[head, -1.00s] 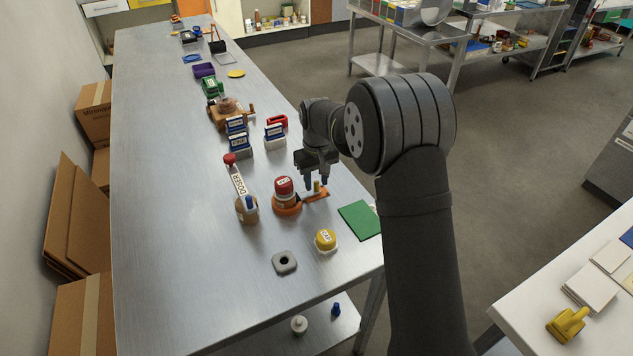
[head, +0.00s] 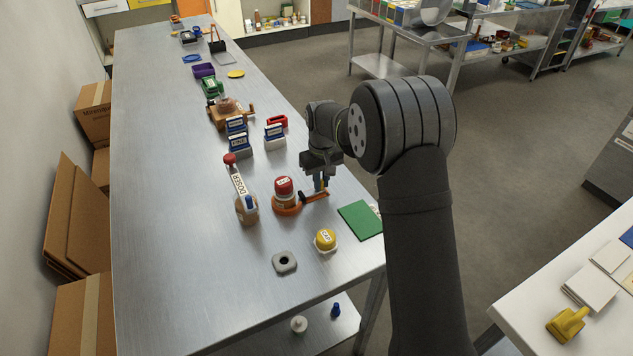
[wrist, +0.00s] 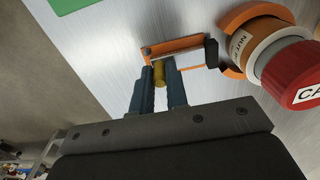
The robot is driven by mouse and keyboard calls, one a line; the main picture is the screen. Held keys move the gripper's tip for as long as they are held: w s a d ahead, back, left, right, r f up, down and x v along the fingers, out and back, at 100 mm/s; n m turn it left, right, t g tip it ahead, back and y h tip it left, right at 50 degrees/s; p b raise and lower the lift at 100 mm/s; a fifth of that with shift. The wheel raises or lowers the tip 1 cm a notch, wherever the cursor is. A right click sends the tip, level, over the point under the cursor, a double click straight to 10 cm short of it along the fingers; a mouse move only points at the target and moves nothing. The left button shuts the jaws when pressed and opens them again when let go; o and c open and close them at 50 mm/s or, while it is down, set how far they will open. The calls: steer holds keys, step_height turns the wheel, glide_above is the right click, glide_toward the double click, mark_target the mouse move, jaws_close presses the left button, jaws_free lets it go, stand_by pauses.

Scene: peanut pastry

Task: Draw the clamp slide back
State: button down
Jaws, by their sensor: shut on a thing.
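The orange clamp (head: 287,209) lies on the steel table and curves around a jar with a red cap (head: 284,186). In the wrist view, the clamp slide (wrist: 183,56) is a pale bar with a dark block (wrist: 211,53) at its jar end. It runs along an orange track (wrist: 155,45). The block sits beside the jar (wrist: 250,45), with a small gap seeming to show. My gripper (head: 321,186) points down over the track's outer end. It is shut on the slide's yellow knob (wrist: 160,76), which stands between the fingers.
A yellow-capped jar (head: 326,240) and a grey holed block (head: 284,262) are in front of the clamp. A green mat (head: 360,220) is to the right near the table edge. Several label-fronted boxes (head: 240,143) stand behind.

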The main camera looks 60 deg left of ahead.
steer(key=shift+w, duration=0.6)
steer(key=c, duration=1.4)
jaws_free()
steer(key=shift+w, duration=0.1)
steer(key=shift+r, duration=0.2)
step_height(320, 180, up, 17)
